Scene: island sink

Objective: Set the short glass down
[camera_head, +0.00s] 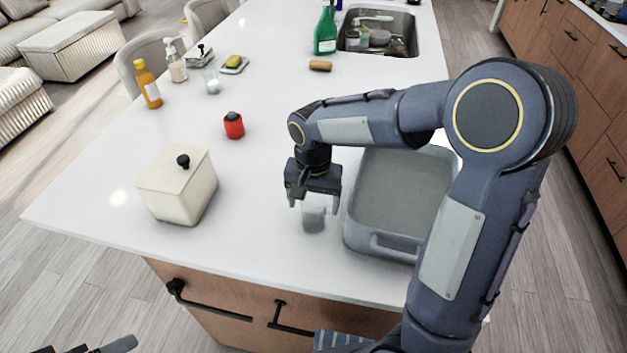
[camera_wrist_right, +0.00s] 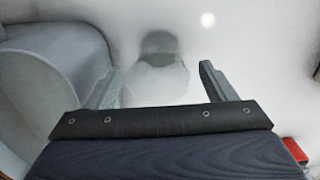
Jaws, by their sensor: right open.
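The short glass (camera_head: 314,219), clear and grey-tinted, stands upright on the white counter (camera_head: 255,265), just left of the grey tub. My right gripper (camera_head: 314,203) is above it, pointing down, with its fingers apart. In the right wrist view the glass (camera_wrist_right: 155,80) shows faintly between and beyond the open fingers of the right gripper (camera_wrist_right: 160,85), with a visible gap on the right side. Whether the left finger touches it is unclear. Part of my left gripper (camera_head: 115,345) shows at the bottom left edge, mostly cut off.
The grey tub (camera_head: 352,235) is close to the right of the glass. A cream lidded box (camera_head: 178,195) and a red object (camera_head: 233,126) are to the left. Bottles, another glass (camera_head: 212,82), a green bottle (camera_head: 325,32) and the sink (camera_head: 378,32) are farther back. Counter left of the glass is clear.

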